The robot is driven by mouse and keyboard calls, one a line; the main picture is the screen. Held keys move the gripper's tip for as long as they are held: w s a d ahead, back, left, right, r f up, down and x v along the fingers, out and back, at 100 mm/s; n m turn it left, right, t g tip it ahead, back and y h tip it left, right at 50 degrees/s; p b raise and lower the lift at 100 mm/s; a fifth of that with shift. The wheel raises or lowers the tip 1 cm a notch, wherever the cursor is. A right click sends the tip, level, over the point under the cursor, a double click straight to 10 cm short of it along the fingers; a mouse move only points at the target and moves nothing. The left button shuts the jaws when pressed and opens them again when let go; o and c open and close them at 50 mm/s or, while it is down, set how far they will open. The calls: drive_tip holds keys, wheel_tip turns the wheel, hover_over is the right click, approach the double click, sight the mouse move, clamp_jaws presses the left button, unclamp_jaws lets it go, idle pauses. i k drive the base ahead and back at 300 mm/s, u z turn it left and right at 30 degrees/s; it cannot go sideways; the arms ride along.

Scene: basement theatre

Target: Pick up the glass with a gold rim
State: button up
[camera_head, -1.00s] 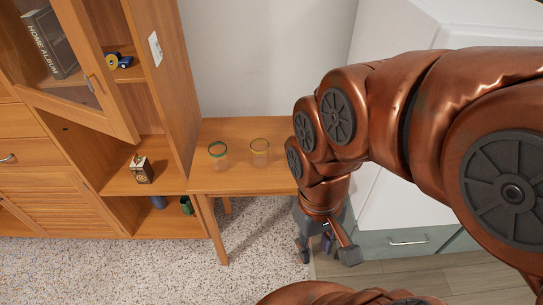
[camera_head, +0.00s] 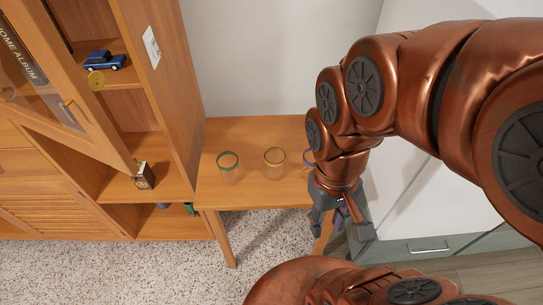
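The glass with a gold rim (camera_head: 275,165) stands upright on a small wooden table (camera_head: 250,195). A similar glass with a green rim (camera_head: 228,168) stands to its left. A third glass with a blue rim (camera_head: 308,158) is to its right, mostly hidden behind my arm. My gripper (camera_head: 339,235) points down to the right of the gold-rimmed glass, near the table's right front end, and is apart from that glass. Its dark fingers are spread, and I see nothing held between them.
A wooden cabinet (camera_head: 180,100) with an open glass door (camera_head: 60,85) stands left of the table. It holds a blue toy car (camera_head: 104,60) and a small box (camera_head: 144,175). A white-topped counter unit (camera_head: 425,190) is at the right. Carpet (camera_head: 150,270) lies in front.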

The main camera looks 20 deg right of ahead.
sight(274, 158)
drive_tip(key=z, duration=2.75)
drive_tip(key=k, duration=2.15)
drive_tip(key=u, duration=1.7)
drive_tip(key=i, duration=0.5)
drive_tip(key=u, duration=0.1)
